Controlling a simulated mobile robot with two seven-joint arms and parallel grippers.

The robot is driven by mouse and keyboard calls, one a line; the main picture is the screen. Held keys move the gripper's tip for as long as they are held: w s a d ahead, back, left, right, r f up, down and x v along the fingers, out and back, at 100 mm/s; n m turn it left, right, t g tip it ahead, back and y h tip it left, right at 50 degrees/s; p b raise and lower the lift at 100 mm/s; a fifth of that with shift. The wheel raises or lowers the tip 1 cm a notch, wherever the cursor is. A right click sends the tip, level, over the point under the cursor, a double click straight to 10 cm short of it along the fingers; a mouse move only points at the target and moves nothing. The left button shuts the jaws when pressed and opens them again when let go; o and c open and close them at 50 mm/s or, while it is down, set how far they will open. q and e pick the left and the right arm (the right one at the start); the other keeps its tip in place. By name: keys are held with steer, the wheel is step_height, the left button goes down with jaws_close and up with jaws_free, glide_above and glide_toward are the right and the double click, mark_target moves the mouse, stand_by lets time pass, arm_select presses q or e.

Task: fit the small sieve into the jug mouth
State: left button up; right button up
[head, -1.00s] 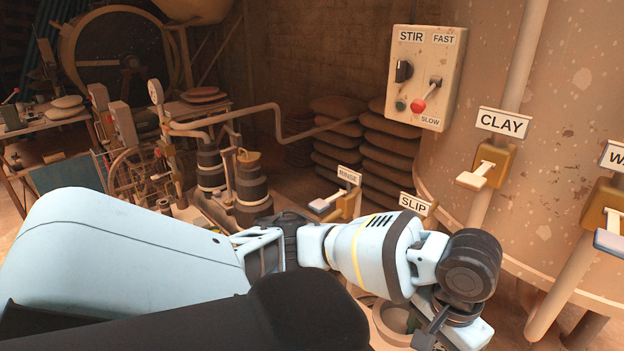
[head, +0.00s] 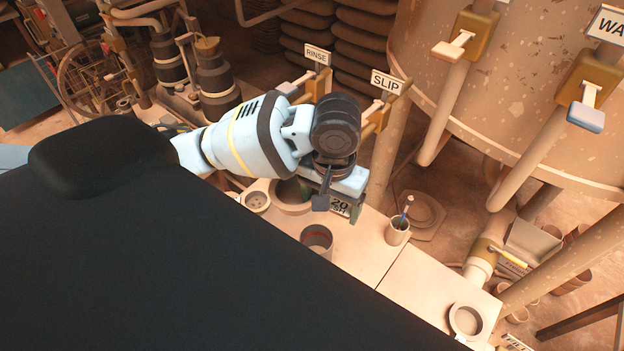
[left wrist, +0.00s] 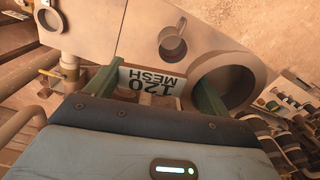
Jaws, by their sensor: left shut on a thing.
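My left gripper (head: 339,204) is over the bench, its fingers closed on a piece lettered 120 MESH, which I take for the small sieve's tag (left wrist: 155,80). In the left wrist view the tag lies between the green fingertips (left wrist: 158,74); the sieve's rim and mesh cannot be made out. A cup-like vessel with a side handle, likely the jug (head: 317,240), stands apart on the bench. It also shows in the left wrist view (left wrist: 172,48). A wide round ring (head: 292,197) lies beside the gripper, partly hidden by it. My right gripper is out of view.
A small ring-shaped dish (head: 257,200) is left on the bench (head: 362,262). A cup with a brush (head: 397,230) stands to the right, and another round dish (head: 468,320) at the lower right. The SLIP valve (head: 387,82) and pipes are close behind the gripper.

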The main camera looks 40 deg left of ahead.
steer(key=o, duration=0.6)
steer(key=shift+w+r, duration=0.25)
arm_select(q)
steer(key=s+d+f+n, duration=0.3)
steer(key=f+n, duration=0.1)
steer(key=f, duration=0.6)
steer(key=s+d+f+n, duration=0.3)
steer(key=f, duration=0.7)
steer(key=w+a+f+b, duration=0.1)
steer(key=w+a+f, duration=0.1)
steer(key=w, duration=0.5)
steer(key=w+a+f+b, duration=0.1)
steer(key=w+a+f, duration=0.2)
steer(key=w, duration=0.5)
steer(key=shift+w+a, duration=0.25)
steer(key=shift+a, duration=0.1)
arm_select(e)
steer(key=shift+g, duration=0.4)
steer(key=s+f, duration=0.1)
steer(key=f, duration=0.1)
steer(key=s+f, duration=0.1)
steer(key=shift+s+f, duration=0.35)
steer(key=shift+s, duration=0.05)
arm_select(q)
steer(key=shift+f, duration=0.1)
steer(key=shift+f, duration=0.1)
